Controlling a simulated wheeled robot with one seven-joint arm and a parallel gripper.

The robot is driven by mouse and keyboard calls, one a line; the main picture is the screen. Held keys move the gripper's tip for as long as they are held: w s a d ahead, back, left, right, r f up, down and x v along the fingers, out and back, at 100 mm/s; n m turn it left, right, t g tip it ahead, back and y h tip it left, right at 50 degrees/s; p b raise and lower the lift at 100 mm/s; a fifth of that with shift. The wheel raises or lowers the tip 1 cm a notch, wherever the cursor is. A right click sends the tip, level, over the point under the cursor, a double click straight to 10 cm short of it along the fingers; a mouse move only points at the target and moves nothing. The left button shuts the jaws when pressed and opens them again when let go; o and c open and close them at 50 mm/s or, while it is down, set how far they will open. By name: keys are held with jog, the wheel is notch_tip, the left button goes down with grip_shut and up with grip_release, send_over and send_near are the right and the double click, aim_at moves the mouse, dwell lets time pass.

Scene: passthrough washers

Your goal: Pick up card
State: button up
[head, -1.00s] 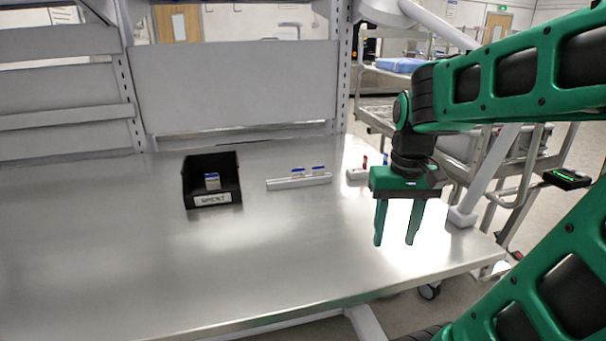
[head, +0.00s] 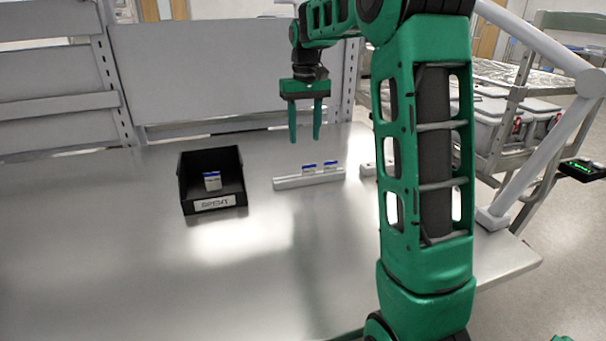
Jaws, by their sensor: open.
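Two small white cards with blue tops, a left card (head: 309,169) and a right card (head: 331,167), stand in a light grey slotted holder (head: 290,183) on the metal table. Another blue-and-white card (head: 212,181) stands inside a black bin (head: 187,196) with a white label on its front. My gripper (head: 305,138) is open and empty, fingers pointing down. In the picture its fingertips are just above the left card, apart from it. The exact depth between them is hard to tell.
A second light holder (head: 368,169) is partly hidden behind my arm. Upright grey panels (head: 210,70) close off the back of the table. The table's front and left (head: 90,260) are clear. A cart (head: 490,110) stands beyond the right edge.

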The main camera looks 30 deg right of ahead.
aim_at(310, 169)
jog(key=shift+s+d+f, duration=0.15)
jog(key=shift+f, duration=1.3)
jog(key=shift+s+d+f, duration=0.1)
jog(key=shift+d+f, duration=0.05)
jog(key=shift+f, duration=1.35)
jog(key=shift+s+d+f, duration=0.15)
jog(key=shift+f, duration=1.3)
jog(key=c, duration=0.8)
jog(key=shift+r, duration=0.1)
